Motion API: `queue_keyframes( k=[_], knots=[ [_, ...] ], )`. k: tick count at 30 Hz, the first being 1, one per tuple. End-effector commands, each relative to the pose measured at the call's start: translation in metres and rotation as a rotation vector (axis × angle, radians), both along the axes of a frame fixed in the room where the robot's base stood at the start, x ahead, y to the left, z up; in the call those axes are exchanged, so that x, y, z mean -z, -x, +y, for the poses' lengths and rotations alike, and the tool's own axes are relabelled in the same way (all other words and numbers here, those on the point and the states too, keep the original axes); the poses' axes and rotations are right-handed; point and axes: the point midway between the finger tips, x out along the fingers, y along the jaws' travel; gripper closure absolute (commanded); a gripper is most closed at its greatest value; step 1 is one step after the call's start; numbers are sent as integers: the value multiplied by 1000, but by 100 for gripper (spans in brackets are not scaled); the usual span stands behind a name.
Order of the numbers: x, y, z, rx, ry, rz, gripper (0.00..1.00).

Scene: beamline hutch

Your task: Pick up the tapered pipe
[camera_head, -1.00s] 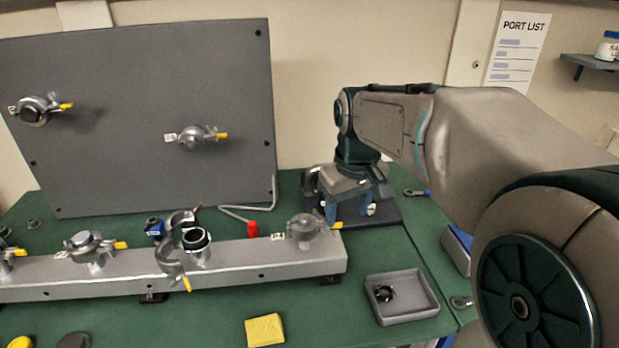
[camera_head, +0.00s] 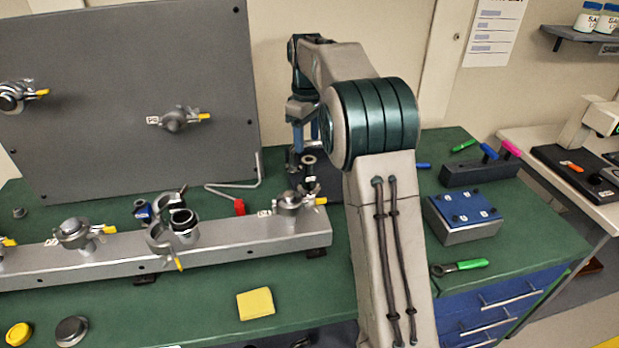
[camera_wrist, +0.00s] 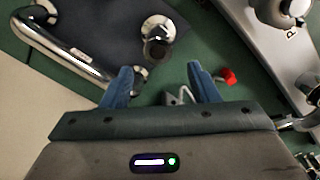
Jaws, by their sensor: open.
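The tapered pipe appears to be the short metal piece with a dark round opening (camera_head: 308,167), standing on a dark mat behind the right end of the rail. It also shows in the wrist view (camera_wrist: 158,32), upper middle, beyond the fingertips. My gripper (camera_head: 308,134) is open and empty, with blue fingers, close above the pipe in the head view. In the wrist view my gripper (camera_wrist: 160,74) has its fingers spread, with the pipe ahead of the gap between them. Any contact cannot be told.
A shiny curved pipe (camera_wrist: 62,48) lies left of the tapered pipe, one end near the left finger. The metal rail (camera_head: 235,239) with clamped ports stands in front. A red-tipped bent hex key (camera_head: 239,206) lies behind it. A yellow sponge (camera_head: 256,303) and blue-topped block (camera_head: 462,212) are on the bench.

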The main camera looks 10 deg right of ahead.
Motion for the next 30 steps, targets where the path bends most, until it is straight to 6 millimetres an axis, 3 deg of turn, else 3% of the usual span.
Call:
queue_keyframes(
  k=[4, 13, 21, 30],
  knots=[
    [28, 1, 0, 1, 1, 2, 45],
    [53, 1, -1, 2, 0, 3, 45],
    [90, 1, -4, 2, 0, 1, 45],
    [96, 1, -4, 2, 0, -1, 45]
  ],
)
